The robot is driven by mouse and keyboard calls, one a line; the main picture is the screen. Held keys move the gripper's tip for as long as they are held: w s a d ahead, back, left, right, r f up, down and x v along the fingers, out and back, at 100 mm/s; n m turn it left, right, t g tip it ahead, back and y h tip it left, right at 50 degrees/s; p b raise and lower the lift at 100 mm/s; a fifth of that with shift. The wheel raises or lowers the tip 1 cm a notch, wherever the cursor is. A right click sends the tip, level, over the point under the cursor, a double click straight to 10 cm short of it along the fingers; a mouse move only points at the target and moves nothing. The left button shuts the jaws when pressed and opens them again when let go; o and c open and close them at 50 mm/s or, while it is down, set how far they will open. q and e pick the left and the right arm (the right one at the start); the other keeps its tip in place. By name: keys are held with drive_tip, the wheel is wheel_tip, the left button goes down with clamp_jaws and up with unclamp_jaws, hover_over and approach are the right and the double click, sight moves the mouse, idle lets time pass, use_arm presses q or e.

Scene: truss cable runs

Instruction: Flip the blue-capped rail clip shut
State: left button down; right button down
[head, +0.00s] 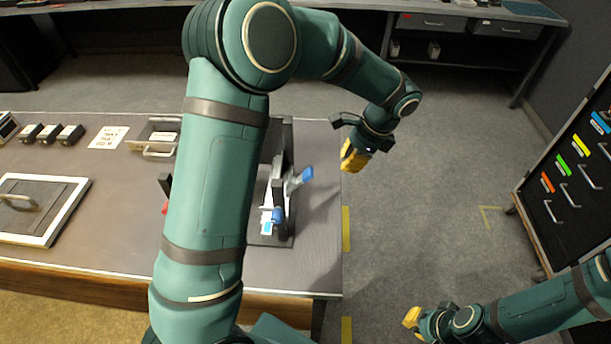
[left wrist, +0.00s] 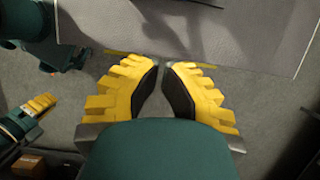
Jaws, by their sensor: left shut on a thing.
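A dark upright fixture (head: 283,160) stands on the table near its right edge, partly hidden behind my left arm. A blue cap on a grey lever (head: 307,174) sticks out to the right from it, tilted up. A second blue part (head: 278,215) sits lower on the fixture; I cannot tell for sure which belongs to the rail clip. My left gripper (head: 352,157) hangs past the table's right edge, apart from the caps. Its yellow fingers (left wrist: 163,70) are close together; what they hold I cannot make out. My right gripper (head: 414,318) is low at the right, over the floor.
A drawer-like tray (head: 152,146), dark blocks (head: 50,133), a label card (head: 108,137) and a framed panel with a handle (head: 70,190) are on the table's left. A rack with coloured tags (head: 575,160) stands at right. Floor between is clear.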

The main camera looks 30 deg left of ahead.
sight(297, 179)
use_arm(q)
drive_tip(key=shift+d, duration=0.1)
use_arm(e)
drive_tip(key=shift+w+a+f, duration=0.1)
drive_tip(key=shift+a+f, duration=0.05)
drive_tip(key=shift+a, duration=0.15)
use_arm(q)
drive_tip(key=shift+s+d, duration=0.1)
use_arm(e)
drive_tip(key=shift+d, duration=0.1)
